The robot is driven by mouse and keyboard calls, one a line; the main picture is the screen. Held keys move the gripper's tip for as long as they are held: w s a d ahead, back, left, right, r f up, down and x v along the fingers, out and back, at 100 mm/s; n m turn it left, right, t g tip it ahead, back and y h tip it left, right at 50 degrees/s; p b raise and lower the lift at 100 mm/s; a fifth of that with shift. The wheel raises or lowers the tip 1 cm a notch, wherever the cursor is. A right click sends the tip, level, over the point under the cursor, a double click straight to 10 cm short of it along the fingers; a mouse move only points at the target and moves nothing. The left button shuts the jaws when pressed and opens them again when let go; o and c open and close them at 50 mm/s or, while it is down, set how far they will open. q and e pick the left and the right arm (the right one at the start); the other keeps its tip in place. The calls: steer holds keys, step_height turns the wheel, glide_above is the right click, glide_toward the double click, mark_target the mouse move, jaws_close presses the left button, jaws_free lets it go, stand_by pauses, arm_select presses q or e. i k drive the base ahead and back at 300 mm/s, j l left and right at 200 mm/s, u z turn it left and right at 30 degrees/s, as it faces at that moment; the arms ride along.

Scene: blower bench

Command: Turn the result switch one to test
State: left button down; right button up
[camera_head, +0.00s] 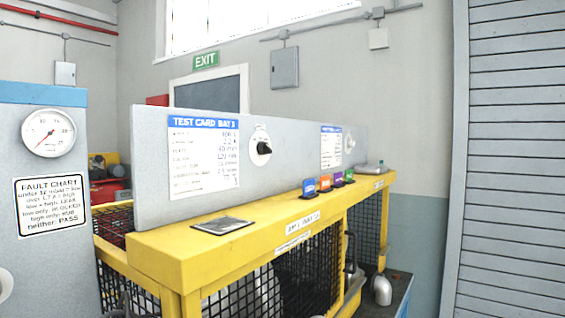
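A rotary switch (263,146) with a black knob on a white plate sits on the upright grey panel (290,140), right of a card headed TEST CARD BAY 1 or similar (204,158). The knob's setting and dial markings are too small to read. A second, smaller-looking switch (349,144) sits farther along the panel, right of another card (331,148). I cannot read a label that says which one is result switch one. Neither of my grippers shows in this view.
The yellow bench (200,250) has mesh sides and a dark flat plate (223,225) on its top. Several small coloured holders (325,184) stand along it. At left, a grey cabinet carries a gauge (48,132) and a fault chart (52,205). A grey shutter (510,160) stands at right.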

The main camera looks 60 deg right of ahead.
mark_target(263, 147)
steer(key=z, duration=2.1)
steer(key=i+l+u, duration=0.15)
steer(key=u, duration=1.05)
steer(key=i+l+u, duration=0.1)
steer(key=l+u, duration=0.25)
steer(key=l, duration=0.3)
steer(key=l+u, duration=0.3)
steer(key=l, duration=0.3)
steer(key=l+u, duration=0.35)
steer(key=l, duration=0.35)
steer(key=k+l+u, duration=0.15)
steer(key=l+u, duration=0.15)
steer(key=l, duration=0.3)
